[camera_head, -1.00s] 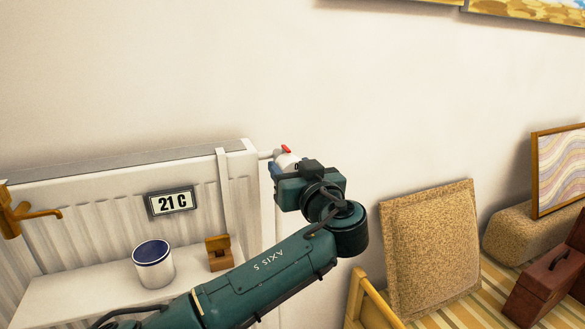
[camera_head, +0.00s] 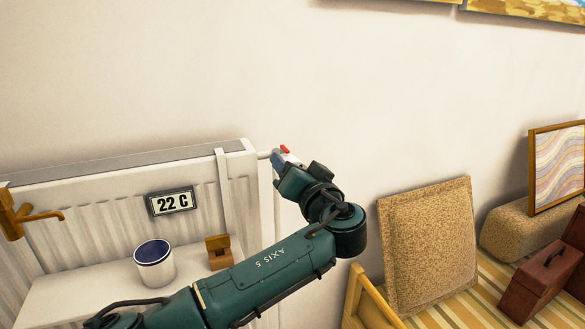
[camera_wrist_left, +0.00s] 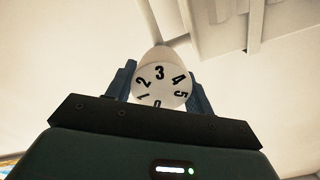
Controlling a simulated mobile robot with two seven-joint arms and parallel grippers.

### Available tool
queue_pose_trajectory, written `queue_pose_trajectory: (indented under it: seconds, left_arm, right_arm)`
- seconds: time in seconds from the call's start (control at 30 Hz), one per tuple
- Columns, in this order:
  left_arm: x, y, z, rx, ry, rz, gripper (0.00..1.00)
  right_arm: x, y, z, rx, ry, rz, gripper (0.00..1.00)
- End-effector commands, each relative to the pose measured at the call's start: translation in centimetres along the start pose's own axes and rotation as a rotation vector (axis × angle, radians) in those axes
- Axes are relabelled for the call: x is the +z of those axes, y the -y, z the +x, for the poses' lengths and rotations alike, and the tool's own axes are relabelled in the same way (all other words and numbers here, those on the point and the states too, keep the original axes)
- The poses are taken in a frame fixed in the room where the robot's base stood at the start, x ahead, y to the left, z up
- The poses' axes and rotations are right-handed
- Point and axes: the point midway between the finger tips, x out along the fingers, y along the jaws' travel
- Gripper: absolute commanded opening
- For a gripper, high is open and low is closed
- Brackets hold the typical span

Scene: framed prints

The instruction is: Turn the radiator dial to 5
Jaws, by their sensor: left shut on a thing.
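The white radiator dial (camera_wrist_left: 160,88) faces the left wrist camera, with black numbers 0 to 5 around its face. The 3 is near the top, the 4 and 5 on the right, the 0 at the bottom. My left gripper (camera_wrist_left: 160,76) is shut on the dial, with one blue finger on each side. In the head view my left gripper (camera_head: 281,164) hides most of the dial, and a small red part (camera_head: 285,149) shows just above it. The display (camera_head: 171,201) on the radiator (camera_head: 100,185) reads 22 C. My right gripper is not in view.
A white shelf (camera_head: 85,299) before the radiator holds a blue-topped white cup (camera_head: 155,267) and a small wooden block (camera_head: 219,250). A brass tap (camera_head: 35,215) is at left.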

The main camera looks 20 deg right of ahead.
Motion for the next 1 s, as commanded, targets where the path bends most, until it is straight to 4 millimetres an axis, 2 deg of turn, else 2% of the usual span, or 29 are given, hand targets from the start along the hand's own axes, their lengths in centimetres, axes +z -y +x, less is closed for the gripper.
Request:
queue_pose_trajectory:
  seconds: [0.43,0.47,0.6,0.7,1.0]
  left_arm:
    - [-0.13,0.15,0.09,-0.003,-0.003,0.010,0.30]
    - [-0.13,0.15,0.09,-0.004,-0.003,0.010,0.55]
    - [-0.09,0.12,0.07,-0.003,-0.002,0.010,0.66]
    - [-0.06,0.09,0.06,-0.002,-0.002,0.009,0.72]
    - [-0.03,-0.05,-0.52,0.001,-0.002,0.008,0.72]
  right_arm:
    - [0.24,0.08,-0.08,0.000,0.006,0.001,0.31]
    - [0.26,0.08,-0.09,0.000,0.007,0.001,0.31]
    - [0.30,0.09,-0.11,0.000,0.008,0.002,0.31]
    - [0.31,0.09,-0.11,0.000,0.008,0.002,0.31]
    - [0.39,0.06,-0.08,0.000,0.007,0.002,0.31]
